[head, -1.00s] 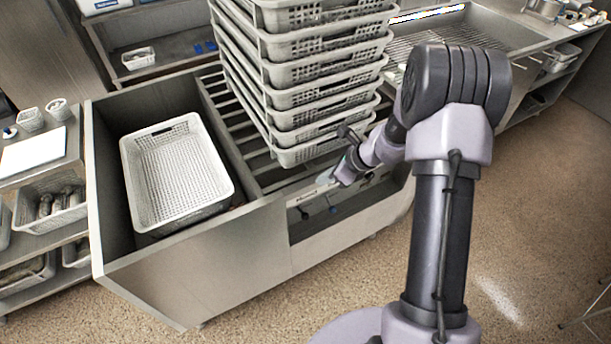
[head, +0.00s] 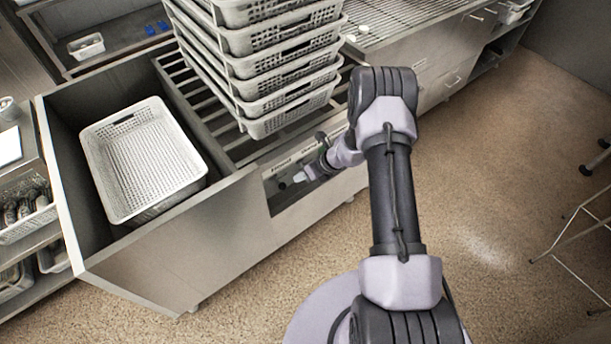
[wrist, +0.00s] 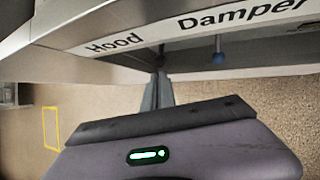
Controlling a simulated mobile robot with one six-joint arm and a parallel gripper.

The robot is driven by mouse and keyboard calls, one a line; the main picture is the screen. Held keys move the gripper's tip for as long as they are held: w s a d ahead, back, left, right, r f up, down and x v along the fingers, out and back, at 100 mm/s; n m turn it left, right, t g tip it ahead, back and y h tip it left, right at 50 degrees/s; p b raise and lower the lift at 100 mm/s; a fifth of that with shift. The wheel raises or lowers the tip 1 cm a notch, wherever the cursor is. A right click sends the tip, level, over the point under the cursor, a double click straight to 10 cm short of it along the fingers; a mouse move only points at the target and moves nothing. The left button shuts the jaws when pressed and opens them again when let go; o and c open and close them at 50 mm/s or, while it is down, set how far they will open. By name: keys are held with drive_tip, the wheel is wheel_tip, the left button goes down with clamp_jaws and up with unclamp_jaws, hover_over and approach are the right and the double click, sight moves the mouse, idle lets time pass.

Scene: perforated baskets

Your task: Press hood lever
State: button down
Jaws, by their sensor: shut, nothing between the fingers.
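The panel labelled "Hood" and "Damper" (wrist: 190,30) spans the top of the wrist view; in the head view it is the front recess of the steel counter (head: 285,163). A thin grey stem (wrist: 161,52) shows under the "Hood" label, its lower part hidden by my fingertips. A lever with a blue knob (wrist: 219,57) hangs under "Damper", to the right. My gripper (wrist: 159,78) is shut and empty, its tips at or just in front of the stem; I cannot tell if they touch. In the head view my gripper (head: 301,177) is at the recess.
A stack of perforated baskets (head: 272,70) stands on the slatted rack above the recess. One empty basket (head: 120,212) sits in the bin at left. Shelves with baskets (head: 28,228) are at far left. Open floor (head: 500,170) lies to the right.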

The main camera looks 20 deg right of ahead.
sight(285, 185)
drive_tip(key=b+x, duration=0.2)
drive_tip(key=x, duration=0.6)
drive_tip(key=shift+d, duration=0.1)
